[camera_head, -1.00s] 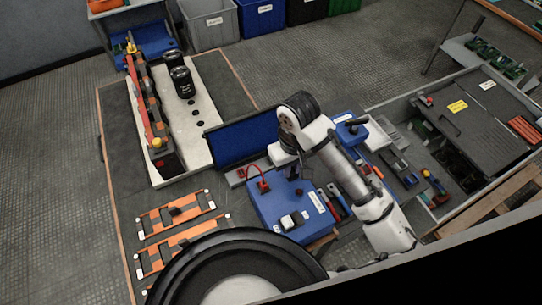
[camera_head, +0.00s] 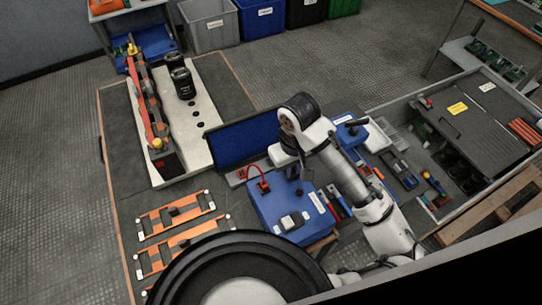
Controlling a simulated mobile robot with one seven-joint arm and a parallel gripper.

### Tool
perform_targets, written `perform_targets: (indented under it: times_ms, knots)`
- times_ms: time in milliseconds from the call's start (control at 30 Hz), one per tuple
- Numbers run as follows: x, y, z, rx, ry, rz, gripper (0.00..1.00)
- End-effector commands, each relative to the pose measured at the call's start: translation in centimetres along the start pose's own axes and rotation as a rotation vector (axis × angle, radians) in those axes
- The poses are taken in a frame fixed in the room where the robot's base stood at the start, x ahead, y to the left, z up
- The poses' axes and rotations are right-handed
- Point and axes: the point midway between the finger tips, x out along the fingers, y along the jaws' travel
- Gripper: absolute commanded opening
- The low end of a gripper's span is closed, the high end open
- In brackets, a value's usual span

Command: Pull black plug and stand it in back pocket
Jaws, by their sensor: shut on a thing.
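My gripper (camera_head: 292,174) is pointed down over the right rear part of a blue box (camera_head: 263,216), partly hidden behind my own wrist. It is shut on a small dark thing (camera_head: 299,191), apparently the black plug. I cannot tell whether the plug is clear of the box top. A red plug (camera_head: 264,187) with a looped red cable stands at the box's left rear. A low grey holder (camera_head: 235,178) lies behind the box at left; its pockets are too small to make out, and I cannot tell which is the back one.
A blue panel (camera_head: 245,140) stands upright behind the box. A black-and-white device (camera_head: 292,221) sits on the box top. Orange frames (camera_head: 175,214) lie at left. A white slab (camera_head: 200,140) bears black cylinders (camera_head: 183,83). A cluttered grey drawer (camera_head: 440,150) is at right.

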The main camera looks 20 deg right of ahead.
Motion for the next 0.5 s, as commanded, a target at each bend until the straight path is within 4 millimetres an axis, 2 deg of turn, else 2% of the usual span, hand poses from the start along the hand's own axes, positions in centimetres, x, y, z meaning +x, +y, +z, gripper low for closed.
perform_targets:
  times_ms: [33, 200, 233, 333, 500]
  knots:
    - [1.20, -0.19, 0.38, 0.003, -0.031, -0.011, 0.00]
    - [1.26, -0.19, 0.39, 0.003, -0.031, -0.011, 0.00]
    - [1.27, -0.19, 0.39, 0.003, -0.031, -0.012, 0.17]
    - [1.29, -0.20, 0.40, 0.004, -0.031, -0.012, 0.30]
    - [0.75, -0.16, 0.40, 0.002, -0.030, -0.011, 0.32]
